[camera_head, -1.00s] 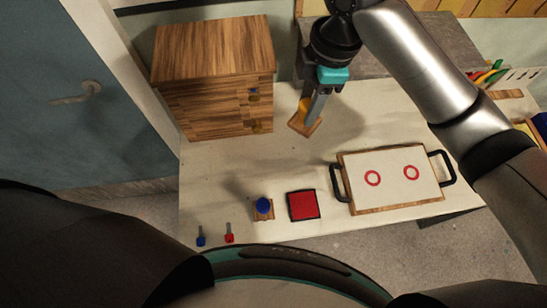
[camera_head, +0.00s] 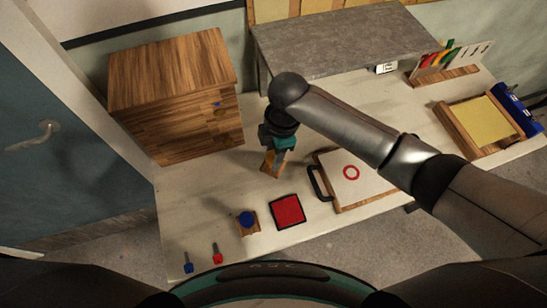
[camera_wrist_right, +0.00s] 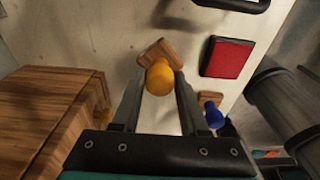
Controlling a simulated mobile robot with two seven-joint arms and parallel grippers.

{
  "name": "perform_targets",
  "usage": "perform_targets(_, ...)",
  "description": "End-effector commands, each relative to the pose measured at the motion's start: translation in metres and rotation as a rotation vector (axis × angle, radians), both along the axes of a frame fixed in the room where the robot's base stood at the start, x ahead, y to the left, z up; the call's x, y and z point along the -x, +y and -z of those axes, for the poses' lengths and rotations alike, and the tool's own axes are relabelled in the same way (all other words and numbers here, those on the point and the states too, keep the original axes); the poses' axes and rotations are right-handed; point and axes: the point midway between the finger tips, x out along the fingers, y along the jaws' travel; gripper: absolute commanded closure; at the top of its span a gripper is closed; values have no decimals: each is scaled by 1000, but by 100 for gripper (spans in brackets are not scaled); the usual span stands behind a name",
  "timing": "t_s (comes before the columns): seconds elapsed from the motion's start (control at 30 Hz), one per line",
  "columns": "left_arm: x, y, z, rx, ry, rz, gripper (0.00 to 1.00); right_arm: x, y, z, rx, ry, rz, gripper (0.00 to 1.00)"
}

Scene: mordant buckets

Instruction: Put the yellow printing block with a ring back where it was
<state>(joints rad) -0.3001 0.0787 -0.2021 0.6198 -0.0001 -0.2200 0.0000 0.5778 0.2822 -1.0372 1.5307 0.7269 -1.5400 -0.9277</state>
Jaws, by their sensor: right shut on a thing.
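The yellow printing block (camera_head: 268,165) has a yellow knob (camera_wrist_right: 160,77) on a square wooden base (camera_wrist_right: 157,51). My right gripper (camera_head: 277,152) is shut on the knob, one finger on each side in the right wrist view (camera_wrist_right: 160,84). The block is between the wooden cabinet and the tray handle, behind the red pad. I cannot tell whether its base touches the table. The ring on its underside is hidden. My left gripper is not in view.
A wooden cabinet (camera_head: 180,90) stands left. A red pad (camera_head: 288,211) and blue-knobbed block (camera_head: 247,220) lie in front. A handled tray (camera_head: 345,205) holds a white sheet with a red ring, partly behind my arm. A grey shelf (camera_head: 340,40) stands behind.

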Motion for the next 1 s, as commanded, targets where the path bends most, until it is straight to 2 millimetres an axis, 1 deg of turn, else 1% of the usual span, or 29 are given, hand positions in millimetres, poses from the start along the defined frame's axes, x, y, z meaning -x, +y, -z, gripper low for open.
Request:
perform_targets(0.03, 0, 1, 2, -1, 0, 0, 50, 0, 0, 10, 1, 2, 2, 92)
perform_targets(0.1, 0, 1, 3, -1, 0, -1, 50, 0, 1, 19, -1, 1, 1, 92)
perform_targets(0.17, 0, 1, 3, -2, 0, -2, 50, 0, 1, 23, -1, 1, 0, 92)
perform_targets(0.57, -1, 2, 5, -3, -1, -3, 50, 0, 0, 28, -1, 0, 0, 92)
perform_targets(0.6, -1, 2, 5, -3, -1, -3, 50, 0, 0, 28, -1, 0, 0, 55)
perform_targets(0.83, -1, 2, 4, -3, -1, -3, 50, 0, 0, 28, -1, 0, 0, 29)
perform_targets(0.87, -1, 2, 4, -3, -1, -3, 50, 0, 0, 28, -1, 0, 0, 27)
perform_targets(1.0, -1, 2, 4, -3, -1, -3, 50, 0, 0, 27, -1, 0, 0, 27)
